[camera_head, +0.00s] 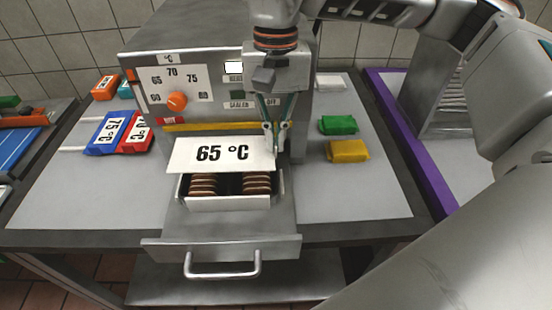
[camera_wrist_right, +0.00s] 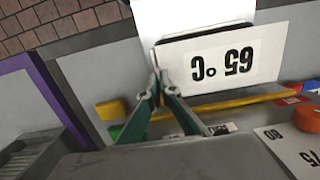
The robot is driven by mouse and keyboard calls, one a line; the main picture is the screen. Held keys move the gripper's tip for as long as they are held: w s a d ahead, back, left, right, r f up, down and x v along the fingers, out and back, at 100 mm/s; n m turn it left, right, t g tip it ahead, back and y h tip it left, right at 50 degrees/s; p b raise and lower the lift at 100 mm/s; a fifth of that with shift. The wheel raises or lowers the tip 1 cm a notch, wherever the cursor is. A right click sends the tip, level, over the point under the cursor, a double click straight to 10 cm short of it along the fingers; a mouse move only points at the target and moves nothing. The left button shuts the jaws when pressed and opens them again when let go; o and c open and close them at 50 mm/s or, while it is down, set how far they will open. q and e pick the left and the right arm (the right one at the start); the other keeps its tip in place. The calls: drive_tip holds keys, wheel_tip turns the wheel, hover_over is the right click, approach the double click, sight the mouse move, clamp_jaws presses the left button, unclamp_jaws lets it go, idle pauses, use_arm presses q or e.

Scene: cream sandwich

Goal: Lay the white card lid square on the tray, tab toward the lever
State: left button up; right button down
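The white card lid (camera_head: 222,153), printed "65 °C", is tilted over the rear part of the white tray (camera_head: 230,203). Its front edge hides the tray's back. The tray sits in the pulled-out drawer and shows two stacks of brown sandwiches (camera_head: 202,187). My right gripper (camera_head: 277,145) is shut on the lid's right edge. In the right wrist view the fingertips (camera_wrist_right: 162,86) meet at the lid's edge, and the lid (camera_wrist_right: 270,62) appears upside down. The tab is not clearly seen. A yellow bar (camera_head: 215,127), possibly the lever, runs across the machine front behind the lid. My left gripper is not in view.
The steel machine (camera_head: 215,75) with an orange dial (camera_head: 177,101) stands behind. Blue (camera_head: 106,134) and red (camera_head: 134,134) labelled blocks lie left; green (camera_head: 338,125) and yellow (camera_head: 347,151) blocks lie right. The drawer handle (camera_head: 222,270) juts forward. The grey counter's front corners are clear.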

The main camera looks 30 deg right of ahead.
drive_tip(key=f, duration=0.6)
drive_tip(key=shift+s+a+f, duration=0.1)
drive_tip(key=shift+s+f, duration=0.15)
drive_tip(key=shift+w+f, duration=0.2)
drive_tip(key=shift+w, duration=0.05)
drive_tip(key=shift+f, duration=0.2)
drive_tip(key=c, duration=2.3)
unclamp_jaws()
drive_tip(key=shift+r, duration=0.1)
drive_tip(key=r, duration=1.2)
drive_tip(key=shift+w+d+r+p, duration=0.1)
drive_tip(key=shift+w+d+p, duration=0.2)
drive_tip(key=shift+w+d, duration=0.1)
